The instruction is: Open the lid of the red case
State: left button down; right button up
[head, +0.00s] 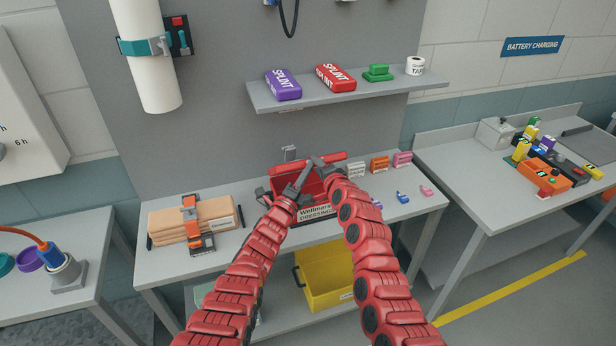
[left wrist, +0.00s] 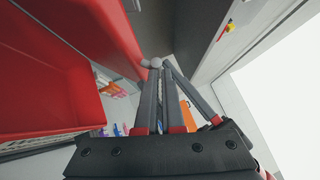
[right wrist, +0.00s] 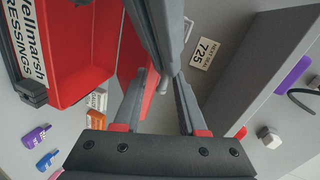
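The red case (head: 316,187) stands at the back of the middle table, labelled Wellmarsh Dressings. Its lid (head: 333,159) is raised, and the red interior shows below it. The case's open red interior shows in the left wrist view (left wrist: 45,95), with the lid beside it. It also shows in the right wrist view (right wrist: 75,50). My left gripper (head: 312,165) has its fingers close together near the lid, with nothing clearly between them. My right gripper (head: 315,160) has its fingers apart close by, with a strip of red lid visible between them. The arms hide the lid contact.
Tan packs with an orange strap (head: 192,220) lie left of the case. Small pink and orange boxes (head: 380,164) stand right of it. A shelf (head: 350,92) with splint packs hangs above. A yellow bin (head: 325,277) sits below the tabletop.

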jog(key=shift+o, duration=1.1)
jog(key=shift+f, duration=0.15)
jog(key=shift+s+r, duration=0.1)
jog(key=shift+r, duration=0.1)
